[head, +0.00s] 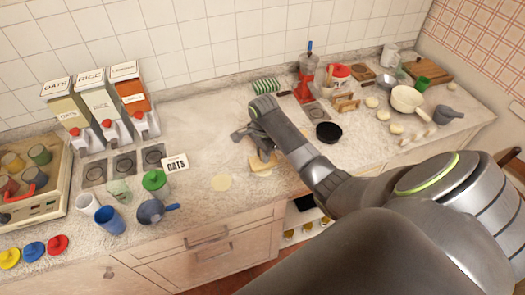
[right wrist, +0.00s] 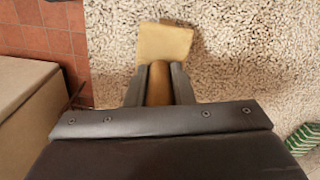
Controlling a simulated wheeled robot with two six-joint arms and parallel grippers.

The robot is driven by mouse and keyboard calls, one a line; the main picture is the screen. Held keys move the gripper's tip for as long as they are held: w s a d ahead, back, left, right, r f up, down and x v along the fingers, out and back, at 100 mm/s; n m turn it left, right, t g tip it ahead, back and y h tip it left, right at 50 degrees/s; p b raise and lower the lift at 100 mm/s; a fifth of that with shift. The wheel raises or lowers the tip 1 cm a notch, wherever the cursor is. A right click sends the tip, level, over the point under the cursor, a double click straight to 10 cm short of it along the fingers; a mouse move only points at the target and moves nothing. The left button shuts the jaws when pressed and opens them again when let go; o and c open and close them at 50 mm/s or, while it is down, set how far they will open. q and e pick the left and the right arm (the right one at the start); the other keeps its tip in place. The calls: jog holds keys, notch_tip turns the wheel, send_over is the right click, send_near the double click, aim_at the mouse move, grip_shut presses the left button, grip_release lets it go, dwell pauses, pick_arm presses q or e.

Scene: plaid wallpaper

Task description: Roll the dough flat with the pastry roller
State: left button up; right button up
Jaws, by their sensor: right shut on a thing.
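My right gripper (head: 258,149) is over the middle of the counter, and its fingers (right wrist: 160,72) are shut on the brown handle of the pastry roller (right wrist: 159,88). A pale wooden block-like part (right wrist: 163,42) shows just beyond the fingertips; it appears to be the roller's head, low over the counter. In the head view the roller (head: 262,162) is partly hidden by the gripper. My left gripper is not in view.
A black bowl (head: 328,132) and a white pan (head: 407,99) are at right. The counter's front edge is near.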

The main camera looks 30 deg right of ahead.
jog(key=shift+s+a, duration=0.15)
jog(key=shift+s, duration=0.4)
jog(key=shift+w+d+f, duration=0.15)
jog(key=shift+w+f, duration=0.05)
jog(key=shift+w, duration=0.35)
jog(key=shift+w+d+f, duration=0.15)
jog(key=shift+w+f, duration=0.05)
jog(key=shift+w, duration=0.3)
jog(key=shift+w+r, duration=0.2)
jog(key=shift+r, duration=3.3)
jog(key=shift+s, duration=0.1)
